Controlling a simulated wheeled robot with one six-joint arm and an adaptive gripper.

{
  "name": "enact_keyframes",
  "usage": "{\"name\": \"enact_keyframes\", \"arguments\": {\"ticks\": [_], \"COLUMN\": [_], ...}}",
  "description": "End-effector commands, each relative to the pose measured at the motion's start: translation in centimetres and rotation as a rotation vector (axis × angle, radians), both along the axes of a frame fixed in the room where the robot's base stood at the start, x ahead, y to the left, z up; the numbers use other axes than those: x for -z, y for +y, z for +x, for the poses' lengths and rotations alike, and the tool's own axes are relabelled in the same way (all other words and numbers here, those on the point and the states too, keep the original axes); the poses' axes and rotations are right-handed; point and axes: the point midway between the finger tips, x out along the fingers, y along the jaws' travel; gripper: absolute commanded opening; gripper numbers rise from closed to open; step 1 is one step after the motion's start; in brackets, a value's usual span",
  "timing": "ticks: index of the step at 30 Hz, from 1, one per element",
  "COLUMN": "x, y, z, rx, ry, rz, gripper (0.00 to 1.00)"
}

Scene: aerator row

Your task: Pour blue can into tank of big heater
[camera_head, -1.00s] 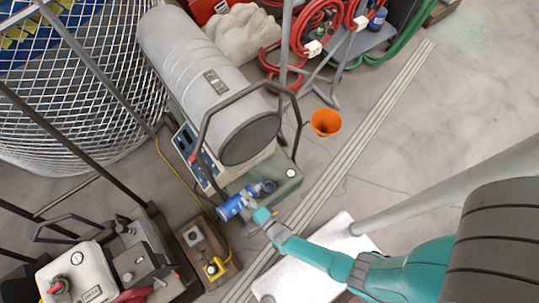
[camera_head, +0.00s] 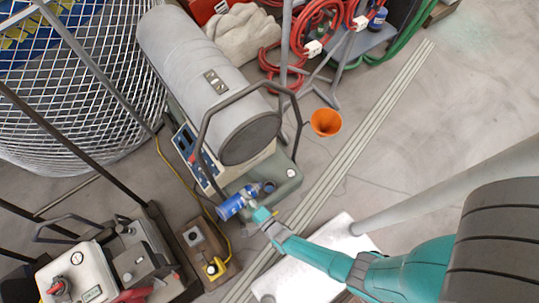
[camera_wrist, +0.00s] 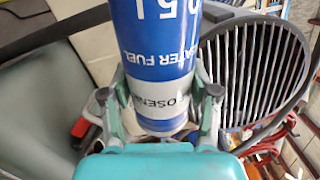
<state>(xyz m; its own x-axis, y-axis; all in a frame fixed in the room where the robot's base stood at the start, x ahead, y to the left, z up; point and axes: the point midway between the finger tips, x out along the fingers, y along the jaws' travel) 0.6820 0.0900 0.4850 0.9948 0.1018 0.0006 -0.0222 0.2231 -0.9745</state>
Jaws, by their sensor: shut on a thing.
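The blue can (camera_head: 233,206) is tilted far over beside the tank (camera_head: 285,182) of the big heater (camera_head: 205,75). Its right end points toward the dark round filler (camera_head: 268,187) on the tank top; whether they touch, or whether liquid runs, I cannot tell. My gripper (camera_head: 256,208) is shut around the can from the lower right. In the wrist view the can (camera_wrist: 158,45) fills the middle between the two fingers (camera_wrist: 160,105), its printing upside down. The heater's round grille (camera_wrist: 250,70) shows behind it. The can's mouth is hidden there.
An orange funnel (camera_head: 325,122) stands on the floor right of the heater. The heater's dark tubular handle (camera_head: 250,92) arches close above the can. A smaller machine (camera_head: 80,270) stands lower left, with a yellow-fitted box (camera_head: 208,255) beside it. A white board (camera_head: 315,260) lies below my arm.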

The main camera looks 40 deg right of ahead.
Motion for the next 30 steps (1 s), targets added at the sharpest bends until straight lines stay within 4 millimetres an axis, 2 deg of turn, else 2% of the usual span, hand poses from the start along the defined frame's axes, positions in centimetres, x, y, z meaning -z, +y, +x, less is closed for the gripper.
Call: {"name": "enact_keyframes", "arguments": {"ticks": [30], "x": [-0.05], "y": [-0.26], "z": [-0.13], "rx": [0.000], "ry": [0.007], "rz": [0.079], "gripper": [0.20]}}
